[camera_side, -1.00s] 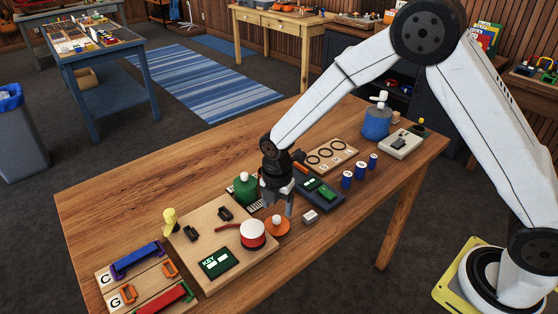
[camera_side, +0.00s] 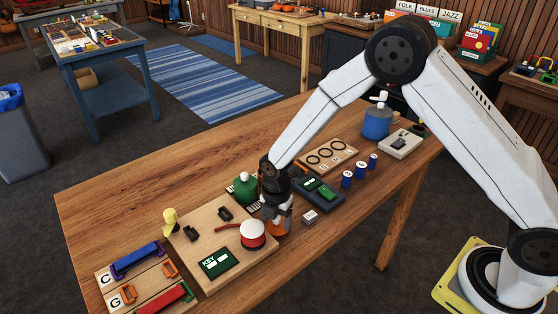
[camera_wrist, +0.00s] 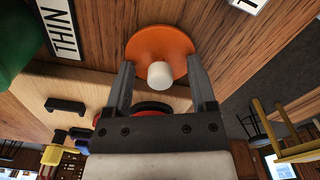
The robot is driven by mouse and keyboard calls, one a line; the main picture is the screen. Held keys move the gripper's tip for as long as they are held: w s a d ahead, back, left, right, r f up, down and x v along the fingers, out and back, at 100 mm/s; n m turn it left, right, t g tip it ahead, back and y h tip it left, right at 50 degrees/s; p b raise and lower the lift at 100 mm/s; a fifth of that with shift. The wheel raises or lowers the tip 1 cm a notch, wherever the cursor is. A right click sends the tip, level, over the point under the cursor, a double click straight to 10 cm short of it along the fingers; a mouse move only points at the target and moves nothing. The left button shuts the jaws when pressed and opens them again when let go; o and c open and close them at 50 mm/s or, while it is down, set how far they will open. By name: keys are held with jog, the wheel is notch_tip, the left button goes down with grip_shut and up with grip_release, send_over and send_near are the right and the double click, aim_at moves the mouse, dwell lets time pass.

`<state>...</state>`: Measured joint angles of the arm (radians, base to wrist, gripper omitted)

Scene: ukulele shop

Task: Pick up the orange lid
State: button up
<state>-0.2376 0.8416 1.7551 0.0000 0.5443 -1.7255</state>
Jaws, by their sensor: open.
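The orange lid (camera_wrist: 150,42) is a round disc with a white knob (camera_wrist: 159,74). In the wrist view it lies at the upper middle, with the knob between my two fingers. My gripper (camera_wrist: 161,64) is open, with one finger on each side of the knob and a gap visible on both sides. In the side view my gripper (camera_side: 277,215) points down over the orange lid (camera_side: 279,231), which is partly hidden by the fingers. The lid sits on the wooden table (camera_side: 130,195) at the right edge of the light board.
A red-and-white round container (camera_side: 252,235) stands close left of the lid on the light board (camera_side: 205,226). A green rounded jar (camera_side: 243,188) stands behind my gripper. The table's back left is clear.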

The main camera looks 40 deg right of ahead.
grip_shut()
jog(key=shift+r, duration=0.2)
dwell(0.3)
jog(key=shift+r, duration=1.45)
jog(key=s+d+r, duration=0.2)
jog(key=s+r, duration=0.7)
jog(key=s, duration=0.4)
jog(key=shift+s+d+r, duration=0.35)
jog(key=shift+s, duration=0.05)
